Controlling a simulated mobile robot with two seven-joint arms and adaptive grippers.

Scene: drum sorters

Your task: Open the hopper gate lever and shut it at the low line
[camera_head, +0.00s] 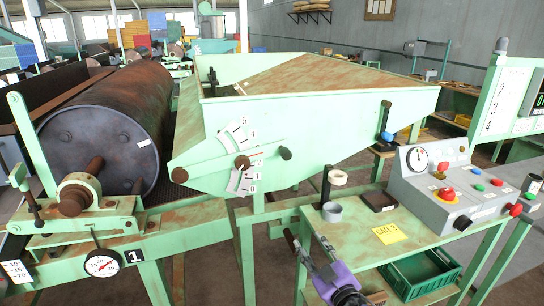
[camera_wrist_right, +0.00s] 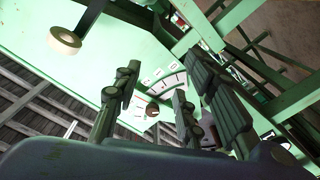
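The green hopper (camera_head: 300,110) holds rust-brown material. On its side are white scale plates (camera_head: 241,180) with numbers rising from 0 at the bottom to 5 at the top. A brown round hub (camera_head: 242,162) sits beside the scale, and a black knob (camera_head: 285,153) sits to its right, slightly higher. Any bar joining them is hard to make out. My right gripper (camera_head: 307,240) is low in front of the hopper, below the knob and apart from it. Its fingers (camera_wrist_right: 155,108) are spread and empty in the wrist view, with the scale (camera_wrist_right: 172,86) beyond. My left gripper is not in view.
A green bench carries a tan ring (camera_head: 337,178) on a black post, a grey ring (camera_head: 332,212), a dark box (camera_head: 379,200) and a grey control box (camera_head: 432,190) with buttons. The tan ring (camera_wrist_right: 64,40) also shows in the wrist view. A large rusty drum (camera_head: 105,120) stands left.

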